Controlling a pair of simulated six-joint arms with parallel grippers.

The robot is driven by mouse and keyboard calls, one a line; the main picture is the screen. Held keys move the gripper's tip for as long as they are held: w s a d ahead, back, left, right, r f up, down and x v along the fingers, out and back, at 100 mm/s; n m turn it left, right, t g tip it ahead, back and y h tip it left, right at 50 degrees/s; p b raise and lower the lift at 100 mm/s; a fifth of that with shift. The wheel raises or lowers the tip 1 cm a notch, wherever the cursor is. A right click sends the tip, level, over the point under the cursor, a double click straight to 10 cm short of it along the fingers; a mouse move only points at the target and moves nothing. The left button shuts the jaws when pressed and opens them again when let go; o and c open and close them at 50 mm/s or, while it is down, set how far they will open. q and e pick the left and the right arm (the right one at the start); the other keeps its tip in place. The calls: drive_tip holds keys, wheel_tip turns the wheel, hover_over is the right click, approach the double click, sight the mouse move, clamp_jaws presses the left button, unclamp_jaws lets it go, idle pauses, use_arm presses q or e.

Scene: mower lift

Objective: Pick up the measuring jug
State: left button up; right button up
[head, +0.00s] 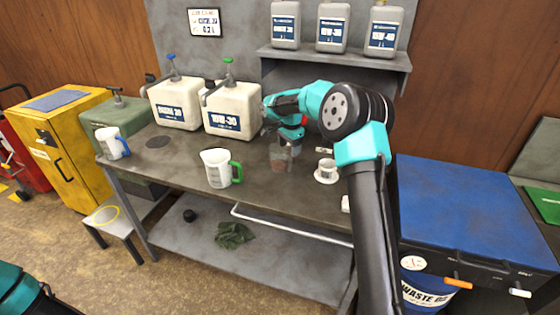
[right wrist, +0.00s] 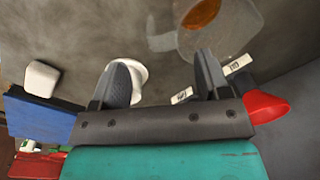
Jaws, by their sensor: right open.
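A white measuring jug with a green handle (head: 214,168) stands upright near the front middle of the workbench in the head view. A similar jug with a blue handle (head: 115,146) stands at the bench's left end. My right gripper (head: 289,137) is over the bench, right of the green-handled jug and apart from it. In the right wrist view its fingers (right wrist: 162,62) are spread with nothing between them. A clear vessel with a brownish content (head: 280,157) is just below the gripper; it also shows in the right wrist view (right wrist: 201,14). My left gripper is not in view.
Two white canisters (head: 233,109) stand at the back of the bench (head: 185,187). A white cup on a saucer (head: 326,174) stands right of the clear vessel. A red object (right wrist: 266,107) shows beside my right gripper. A blue-topped waste oil unit (head: 465,210) is at right.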

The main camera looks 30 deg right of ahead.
sight(288, 156)
drive_tip(key=shift+w+f, duration=0.1)
drive_tip(key=shift+f, duration=1.35)
drive_tip(key=shift+w+f, duration=0.2)
drive_tip(key=shift+f, duration=2.35)
drive_tip(key=shift+c, duration=0.2)
drive_tip(key=c, duration=1.1)
drive_tip(key=shift+r, duration=0.15)
drive_tip(key=shift+a+r, duration=0.1)
drive_tip(key=shift+r, duration=1.6)
drive_tip(key=shift+s+a+r, duration=0.2)
drive_tip(key=shift+s+a, duration=1.15)
drive_tip(key=shift+s, duration=0.9)
drive_tip(key=shift+s+a+r, duration=0.25)
drive_tip(key=shift+s+a, duration=1.15)
drive_tip(key=shift+s, duration=0.85)
drive_tip(key=shift+s+a+r, duration=0.2)
drive_tip(key=shift+s+a, duration=1.15)
drive_tip(key=shift+s, duration=0.9)
